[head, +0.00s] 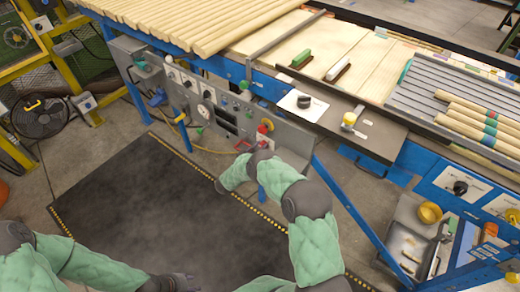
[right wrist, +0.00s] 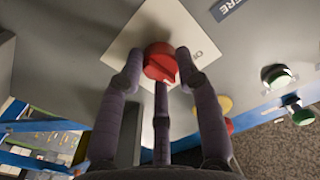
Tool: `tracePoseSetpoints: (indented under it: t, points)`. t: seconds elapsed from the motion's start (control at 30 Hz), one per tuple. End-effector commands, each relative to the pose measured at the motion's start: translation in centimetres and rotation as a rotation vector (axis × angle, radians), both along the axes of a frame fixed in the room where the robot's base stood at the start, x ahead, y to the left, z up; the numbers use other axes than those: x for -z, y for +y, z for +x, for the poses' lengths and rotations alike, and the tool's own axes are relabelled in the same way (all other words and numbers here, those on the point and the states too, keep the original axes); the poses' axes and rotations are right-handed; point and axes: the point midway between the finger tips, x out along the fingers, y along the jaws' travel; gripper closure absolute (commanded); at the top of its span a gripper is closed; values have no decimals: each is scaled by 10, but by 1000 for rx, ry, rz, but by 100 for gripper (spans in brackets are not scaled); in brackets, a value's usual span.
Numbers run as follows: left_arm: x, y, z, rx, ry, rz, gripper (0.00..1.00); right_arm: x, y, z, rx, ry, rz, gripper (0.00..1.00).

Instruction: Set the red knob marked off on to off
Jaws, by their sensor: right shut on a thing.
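The red knob (right wrist: 160,62) sits on a white plate (right wrist: 150,35) on the grey panel, in the right wrist view. Its grip bar lies slanted across its face. Part of the plate's lettering shows right of the knob, the rest is covered. My right gripper (right wrist: 160,72) is shut on the knob, one finger on each side and one below. In the head view my right gripper (head: 252,152) is at the right part of the panel and hides much of the knob's surroundings. My left gripper (head: 178,284) is low at the bottom edge, away from the panel, its fingers unclear.
Green buttons (right wrist: 277,75) stick out of the panel to the right in the wrist view. A yellow disc (right wrist: 225,104) with a red part is close by the fingers. In the head view a dark mat (head: 140,200) covers the floor before the grey panel (head: 180,95).

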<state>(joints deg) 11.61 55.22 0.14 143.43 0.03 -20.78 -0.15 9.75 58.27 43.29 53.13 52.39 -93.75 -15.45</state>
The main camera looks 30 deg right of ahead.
Motion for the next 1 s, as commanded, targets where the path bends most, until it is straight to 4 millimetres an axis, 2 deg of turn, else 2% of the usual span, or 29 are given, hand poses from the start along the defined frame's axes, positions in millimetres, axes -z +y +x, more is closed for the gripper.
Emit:
tracePoseSetpoints:
  t: [0.6, 1.0]
  points:
    - [-3, 0, 0, 0, 0, 0, 60, 5, 2, -2, -10, 527, -209, 98]
    - [-4, 0, 0, 0, 0, 0, 60, 7, 2, -4, -9, 722, -287, 98]
